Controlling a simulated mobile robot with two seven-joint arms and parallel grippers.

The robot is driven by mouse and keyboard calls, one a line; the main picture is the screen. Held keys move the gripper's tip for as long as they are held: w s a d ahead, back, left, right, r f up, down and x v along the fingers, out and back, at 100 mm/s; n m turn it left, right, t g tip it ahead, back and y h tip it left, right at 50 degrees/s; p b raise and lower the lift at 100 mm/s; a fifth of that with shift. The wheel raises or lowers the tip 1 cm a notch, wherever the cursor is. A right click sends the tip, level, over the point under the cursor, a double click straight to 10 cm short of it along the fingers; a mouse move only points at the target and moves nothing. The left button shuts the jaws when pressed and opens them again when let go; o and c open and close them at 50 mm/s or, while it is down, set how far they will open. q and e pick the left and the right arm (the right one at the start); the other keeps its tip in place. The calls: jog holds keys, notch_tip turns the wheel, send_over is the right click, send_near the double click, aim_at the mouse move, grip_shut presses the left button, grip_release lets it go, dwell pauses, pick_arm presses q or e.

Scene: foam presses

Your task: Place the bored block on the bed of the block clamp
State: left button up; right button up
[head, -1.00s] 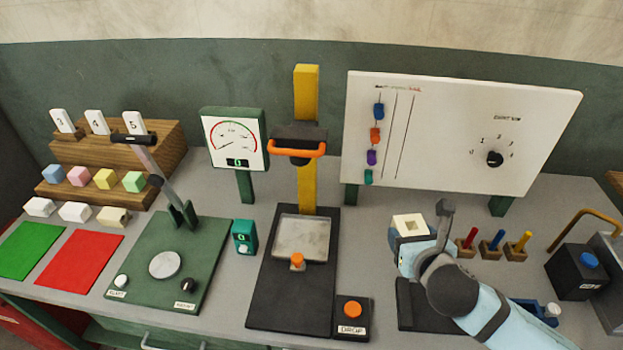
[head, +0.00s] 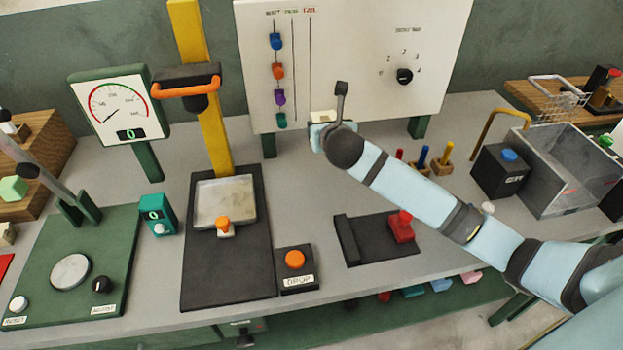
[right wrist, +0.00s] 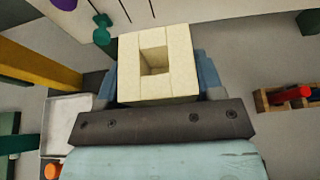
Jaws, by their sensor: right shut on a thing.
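The bored block (head: 323,117) is a cream block with a square hole. My right gripper (head: 322,137) is shut on it and holds it up in front of the white board's lower edge, clear of the bench. In the right wrist view the block (right wrist: 180,85) sits between the blue fingers (right wrist: 158,82), with its hole facing the camera. What looks like the block clamp (head: 346,240) lies to the right and nearer the front edge. It has a flat black bed (head: 375,247), a raised black wall at left and a red jaw (head: 402,226) at right. The bed is bare. My left gripper is not in view.
The foam press with a yellow column (head: 205,100) and black base (head: 228,272) stands left of the clamp, with an orange DROP button (head: 295,259) between. Coloured pegs (head: 423,157) stand behind my right arm. A grey bin (head: 560,175) is at right.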

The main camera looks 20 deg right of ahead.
aim_at(323, 185)
notch_tip(323, 185, down, 16)
jog(key=shift+b, duration=0.9)
jog(key=o, duration=0.9)
jog(key=shift+f, duration=0.1)
